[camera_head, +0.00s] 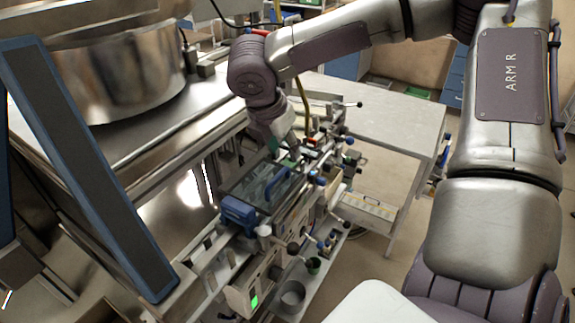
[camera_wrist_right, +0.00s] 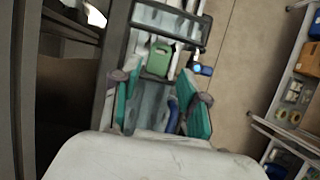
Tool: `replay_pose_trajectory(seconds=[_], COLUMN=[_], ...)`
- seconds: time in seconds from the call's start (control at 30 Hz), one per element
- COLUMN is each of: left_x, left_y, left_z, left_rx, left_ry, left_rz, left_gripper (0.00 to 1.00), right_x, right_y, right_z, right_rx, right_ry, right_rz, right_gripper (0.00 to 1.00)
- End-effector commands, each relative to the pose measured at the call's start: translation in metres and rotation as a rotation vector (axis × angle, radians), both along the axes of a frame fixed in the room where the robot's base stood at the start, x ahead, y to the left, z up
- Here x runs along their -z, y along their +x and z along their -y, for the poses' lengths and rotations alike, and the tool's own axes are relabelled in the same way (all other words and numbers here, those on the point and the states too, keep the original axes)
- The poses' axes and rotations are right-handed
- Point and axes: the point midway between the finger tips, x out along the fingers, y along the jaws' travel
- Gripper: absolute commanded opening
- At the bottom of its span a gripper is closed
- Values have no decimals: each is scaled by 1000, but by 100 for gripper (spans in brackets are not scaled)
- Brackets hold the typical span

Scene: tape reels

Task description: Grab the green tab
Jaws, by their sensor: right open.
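The green tab (camera_wrist_right: 158,60) shows in the right wrist view, just beyond the fingertips and between them. It sits on the machine, in a narrow channel. My right gripper (camera_wrist_right: 159,78) has its two teal fingers apart, one on each side of the view, with nothing between the pads. In the head view my right gripper (camera_head: 284,145) reaches down over the machine (camera_head: 240,272). There I cannot make out the green tab clearly. My left gripper is out of view.
A large metal drum (camera_head: 125,75) stands at the left. A pale table (camera_head: 385,115) is behind at the right. Open floor lies right of the machine.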

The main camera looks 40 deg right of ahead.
Motion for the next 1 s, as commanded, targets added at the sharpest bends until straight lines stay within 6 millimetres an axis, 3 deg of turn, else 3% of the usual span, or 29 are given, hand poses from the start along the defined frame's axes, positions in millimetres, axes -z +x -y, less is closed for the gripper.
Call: replay_pose_trajectory(seconds=[0.33,0.63,0.8,1.0], left_x=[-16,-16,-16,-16], left_y=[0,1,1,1], left_z=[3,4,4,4], left_rx=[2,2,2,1], left_ry=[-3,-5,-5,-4], left_rz=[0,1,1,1], left_gripper=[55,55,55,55], right_x=[41,47,47,47], right_y=[5,6,6,6], right_z=[17,19,19,19], right_rx=[2,1,1,1], right_ry=[1,0,0,0], right_rz=[-3,1,1,1], right_gripper=[44,44,18,18])
